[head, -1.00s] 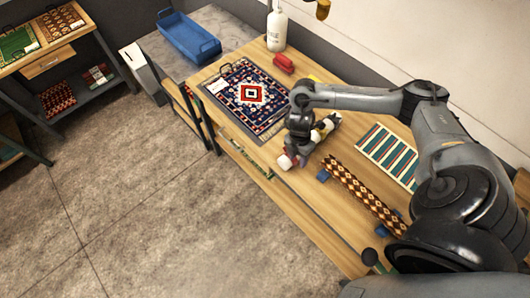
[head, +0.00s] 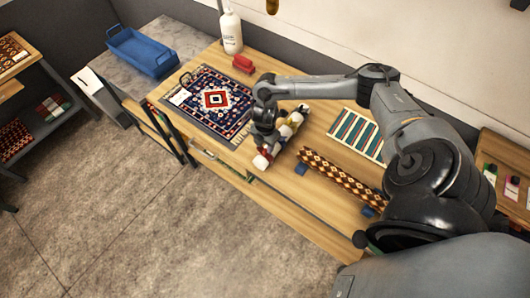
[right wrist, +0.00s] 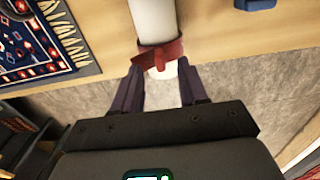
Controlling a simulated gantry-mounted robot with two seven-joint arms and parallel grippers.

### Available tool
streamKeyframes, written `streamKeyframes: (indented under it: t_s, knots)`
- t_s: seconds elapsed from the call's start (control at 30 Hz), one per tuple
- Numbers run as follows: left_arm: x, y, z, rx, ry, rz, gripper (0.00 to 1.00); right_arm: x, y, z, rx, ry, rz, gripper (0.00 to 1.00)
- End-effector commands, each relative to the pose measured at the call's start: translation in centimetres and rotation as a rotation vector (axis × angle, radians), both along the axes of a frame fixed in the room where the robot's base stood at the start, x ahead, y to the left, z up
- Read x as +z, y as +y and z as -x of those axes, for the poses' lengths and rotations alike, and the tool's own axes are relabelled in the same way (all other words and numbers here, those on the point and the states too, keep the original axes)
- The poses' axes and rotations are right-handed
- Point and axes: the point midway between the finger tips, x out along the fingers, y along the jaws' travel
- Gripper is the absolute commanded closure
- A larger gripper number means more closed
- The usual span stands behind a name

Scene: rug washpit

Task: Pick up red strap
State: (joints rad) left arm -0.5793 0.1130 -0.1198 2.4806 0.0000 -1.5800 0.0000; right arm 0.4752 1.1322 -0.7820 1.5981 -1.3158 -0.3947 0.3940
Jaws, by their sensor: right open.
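The red strap (right wrist: 160,54) is wrapped around a pale roll (right wrist: 153,18) near its end in the right wrist view, with a short tab standing out. My right gripper (right wrist: 160,78) is open, one dark finger on each side of the strap area. I cannot tell whether the fingers touch it. In the head view, my right gripper (head: 264,141) is low over the near end of the roll (head: 262,161) on the wooden table, and mostly hides the strap there. My left gripper is out of view.
A patterned rug (head: 180,97) lies left of my gripper, with a red object (head: 243,64) and white bottle (head: 231,33) behind. A patterned long roll (head: 340,177) and striped mat (head: 357,135) lie to the right. A blue tray (head: 141,52) stands far left.

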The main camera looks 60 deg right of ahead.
Motion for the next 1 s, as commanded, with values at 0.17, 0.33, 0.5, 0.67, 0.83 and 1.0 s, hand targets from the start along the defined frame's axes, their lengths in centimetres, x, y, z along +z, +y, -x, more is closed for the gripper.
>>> streamKeyframes:
  t_s: [0.17, 0.33, 0.5, 0.67, 0.83, 1.0]
  knots:
    - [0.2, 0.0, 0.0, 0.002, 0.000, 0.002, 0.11, -2.5, 0.0, 0.1, -0.002, 0.003, 0.001, 0.57]
    - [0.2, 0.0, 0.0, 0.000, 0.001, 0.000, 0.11, -3.5, 0.0, 0.1, -0.001, 0.001, 0.001, 0.57]
    - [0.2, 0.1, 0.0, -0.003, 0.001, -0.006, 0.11, -3.6, 0.0, 0.0, 0.000, 0.000, 0.001, 0.57]
    - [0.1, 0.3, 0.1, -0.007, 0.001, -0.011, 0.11, -3.6, 0.0, 0.0, 0.000, 0.000, 0.001, 0.71]
    - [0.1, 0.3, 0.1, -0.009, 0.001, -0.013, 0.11, -3.6, 0.0, 0.0, 0.000, 0.000, 0.001, 0.97]
    - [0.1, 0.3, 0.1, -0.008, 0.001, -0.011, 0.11, -3.6, 0.0, 0.0, 0.000, 0.000, 0.001, 1.00]
